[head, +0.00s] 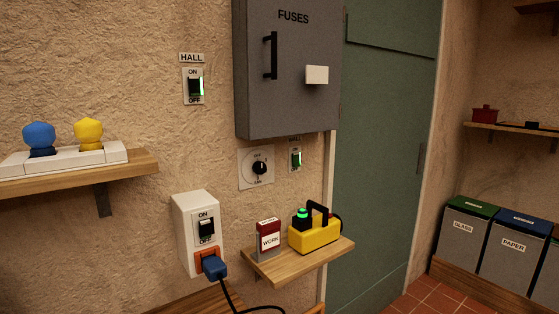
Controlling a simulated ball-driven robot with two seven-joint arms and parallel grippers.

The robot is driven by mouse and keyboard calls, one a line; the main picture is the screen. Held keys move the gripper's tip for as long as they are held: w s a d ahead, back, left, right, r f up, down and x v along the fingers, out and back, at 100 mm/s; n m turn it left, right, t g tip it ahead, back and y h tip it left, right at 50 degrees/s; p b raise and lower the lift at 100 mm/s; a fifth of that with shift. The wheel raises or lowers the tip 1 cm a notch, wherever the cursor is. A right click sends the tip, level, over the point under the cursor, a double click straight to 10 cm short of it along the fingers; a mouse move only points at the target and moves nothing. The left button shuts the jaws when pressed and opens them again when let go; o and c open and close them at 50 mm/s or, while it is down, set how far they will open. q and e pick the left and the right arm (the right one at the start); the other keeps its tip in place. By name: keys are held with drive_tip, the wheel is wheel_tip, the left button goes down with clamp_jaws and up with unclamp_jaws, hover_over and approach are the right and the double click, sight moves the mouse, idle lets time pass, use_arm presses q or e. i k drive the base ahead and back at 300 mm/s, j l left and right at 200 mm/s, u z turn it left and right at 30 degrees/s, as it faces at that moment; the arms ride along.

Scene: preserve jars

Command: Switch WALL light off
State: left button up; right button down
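A rocker switch (194,87) with ON above and OFF below is on the wall at upper left, under a label reading HALL (192,57). A green glow shows along its right side. A smaller switch (296,159), also with a green glow, is on the wall below the fuse box. The small label (295,139) above it ends in "ALL"; its first letter is too small to read surely. Neither of my grippers is in view.
A grey FUSES box (290,100) juts out above a rotary dial (259,168). A switched socket (199,235) holds a blue plug (215,267). A shelf (300,265) carries a yellow device (315,236) and a WORN box (269,240). A green door (385,150) is at right.

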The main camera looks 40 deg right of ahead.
sight(296, 163)
drive_tip(key=l+u, duration=0.25)
drive_tip(key=l, duration=2.2)
